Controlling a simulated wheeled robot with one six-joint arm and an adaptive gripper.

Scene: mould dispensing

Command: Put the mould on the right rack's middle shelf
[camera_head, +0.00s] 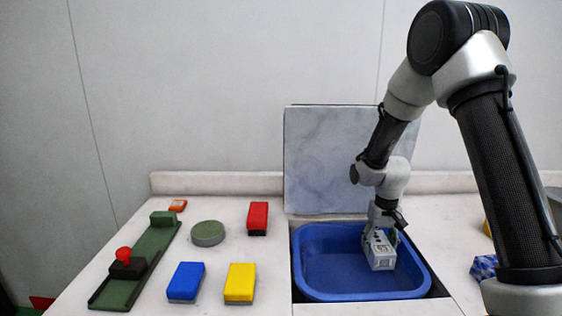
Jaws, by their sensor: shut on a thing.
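A pale grey block with dark marks, which looks like the mould (380,254), is at the right side of the blue basin (313,285). My gripper (383,232) reaches down from above and is shut on it. The block is slightly tilted in the picture. I cannot tell whether it touches the basin floor. The fingers are small and partly hidden by the block. The right rack and its middle shelf are not in view.
A grey panel (320,160) stands behind the basin. Left of it lie red (258,216), blue (186,281) and yellow (240,281) blocks, a round green disc (208,233), and a green tray (150,255) with a red knob (124,254). A blue-white patterned item (484,268) lies at right.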

